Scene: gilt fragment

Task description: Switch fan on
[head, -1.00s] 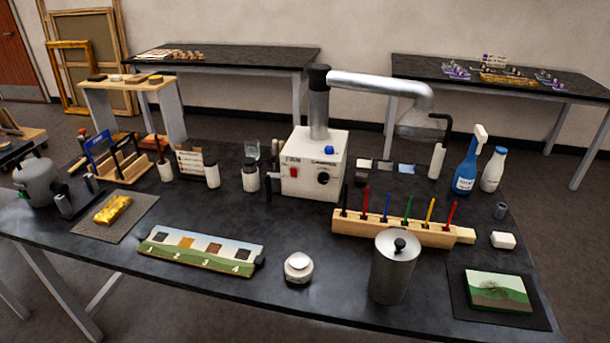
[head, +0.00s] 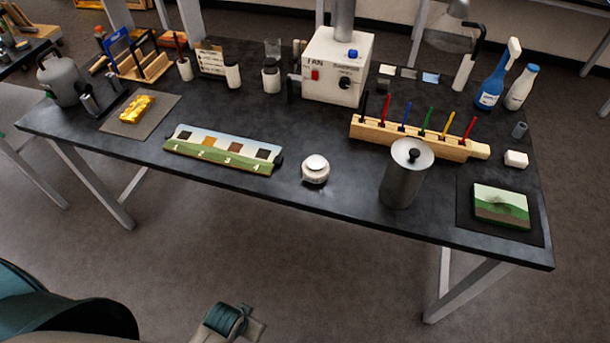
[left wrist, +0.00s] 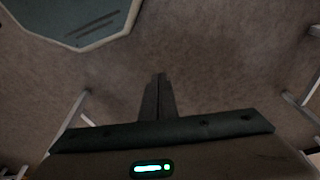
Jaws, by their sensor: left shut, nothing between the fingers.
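The white fan box (head: 335,68) stands at the back middle of the dark table in the head view. Its front face carries the word FAN, a red switch (head: 315,75) at left and a black knob (head: 344,82) at right. A blue button or knob (head: 352,54) is higher up. Whether the switch is on or off is too small to tell. My left gripper (left wrist: 158,82) shows in the left wrist view, its fingers together and empty over bare floor, away from the fan box. My right gripper is not in view.
The dark table (head: 330,210) has a clear strip along its front edge. A metal canister (head: 405,178), a white round jar (head: 315,170) and a wooden pen rack (head: 372,133) stand in front of the fan box. White jars (head: 271,78) stand left of it. A duct rises from it.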

